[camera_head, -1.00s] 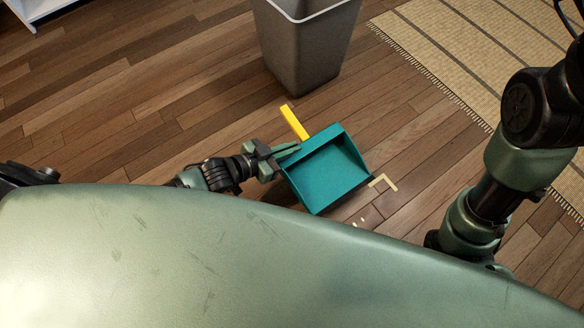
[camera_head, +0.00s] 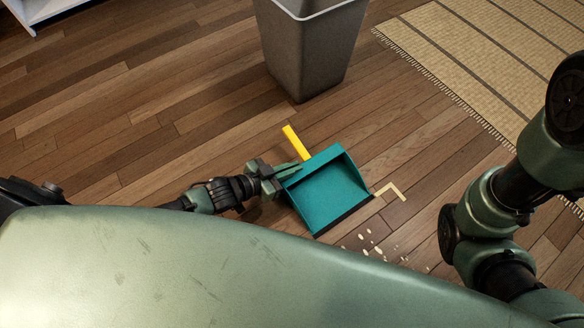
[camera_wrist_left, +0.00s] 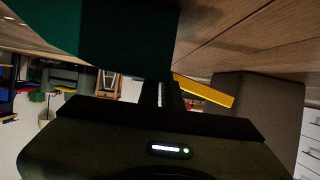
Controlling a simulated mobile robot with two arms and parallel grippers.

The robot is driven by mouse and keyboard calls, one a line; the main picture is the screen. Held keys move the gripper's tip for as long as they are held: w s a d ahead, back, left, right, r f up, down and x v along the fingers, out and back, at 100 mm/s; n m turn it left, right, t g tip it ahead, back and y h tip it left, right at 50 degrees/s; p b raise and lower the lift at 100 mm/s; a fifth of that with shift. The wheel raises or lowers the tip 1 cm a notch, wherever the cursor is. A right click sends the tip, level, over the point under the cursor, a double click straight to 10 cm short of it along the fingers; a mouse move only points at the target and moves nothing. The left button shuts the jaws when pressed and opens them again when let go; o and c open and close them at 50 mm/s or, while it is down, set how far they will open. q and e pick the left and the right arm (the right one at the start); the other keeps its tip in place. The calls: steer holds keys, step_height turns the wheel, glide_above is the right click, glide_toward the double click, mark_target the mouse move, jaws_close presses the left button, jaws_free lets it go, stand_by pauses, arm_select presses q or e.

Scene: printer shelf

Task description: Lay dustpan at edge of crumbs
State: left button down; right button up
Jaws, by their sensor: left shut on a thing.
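A teal dustpan (camera_head: 328,190) with a yellow handle (camera_head: 296,143) is in the middle of the head view, its open side toward the bottom right. My left gripper (camera_head: 287,172) is shut on the dustpan's left side. In the left wrist view the dustpan (camera_wrist_left: 110,35) shows as a dark green shape at the top, with the yellow handle (camera_wrist_left: 203,92) beside it. Pale crumbs (camera_head: 372,243) lie on the floor just below and right of the dustpan's open edge. I cannot tell whether the dustpan touches the floor. My right gripper is out of view.
A grey bin (camera_head: 308,50) stands behind the dustpan. A striped woven mat (camera_head: 480,60) lies at the top right. The floor to the left is clear.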

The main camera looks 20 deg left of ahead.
arm_select(q)
steer(key=c, duration=1.6)
jaws_free()
